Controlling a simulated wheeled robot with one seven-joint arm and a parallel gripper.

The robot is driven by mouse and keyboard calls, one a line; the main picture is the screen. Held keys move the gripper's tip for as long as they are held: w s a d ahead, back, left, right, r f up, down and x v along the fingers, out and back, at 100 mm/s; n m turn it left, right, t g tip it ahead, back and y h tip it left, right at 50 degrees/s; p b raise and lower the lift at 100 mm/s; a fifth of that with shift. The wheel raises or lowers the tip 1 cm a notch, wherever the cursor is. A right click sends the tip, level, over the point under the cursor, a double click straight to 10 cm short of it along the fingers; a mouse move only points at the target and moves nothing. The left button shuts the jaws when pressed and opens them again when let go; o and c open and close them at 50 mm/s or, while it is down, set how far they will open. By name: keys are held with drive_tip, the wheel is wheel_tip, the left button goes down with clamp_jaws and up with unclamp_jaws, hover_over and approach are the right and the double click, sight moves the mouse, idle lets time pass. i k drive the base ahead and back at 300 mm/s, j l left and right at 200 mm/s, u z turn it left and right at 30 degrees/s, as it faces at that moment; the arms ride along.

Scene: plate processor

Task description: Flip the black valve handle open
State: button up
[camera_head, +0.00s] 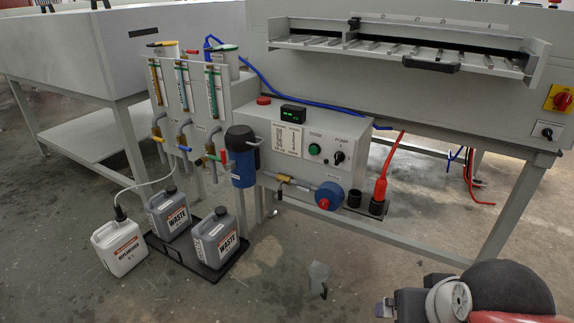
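A small black handle (279,195) hangs below a brass valve body (283,179) on the pipe under the grey control box; it looks like the black valve handle. It is small, and its exact angle to the pipe is hard to make out. The pipe runs from the blue filter housing (243,165) to a round blue and red pump part (328,196). Part of my arm shows at the lower right, low in front of the machine and well apart from the valve. Its fingers cannot be made out.
The control box (305,147) carries a black pump knob (338,157) and a green button. Yellow, blue, red and green handles sit left of the filter. Waste canisters (214,238) stand on a black tray. A table leg (515,210) stands at right. The floor before the valve is mostly clear.

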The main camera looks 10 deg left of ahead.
sight(281, 182)
drive_tip(key=i+j+u, duration=0.15)
drive_tip(key=i+j, duration=0.2)
drive_tip(key=j, duration=0.15)
drive_tip(key=i+j+u, duration=0.15)
drive_tip(key=i+j, duration=0.25)
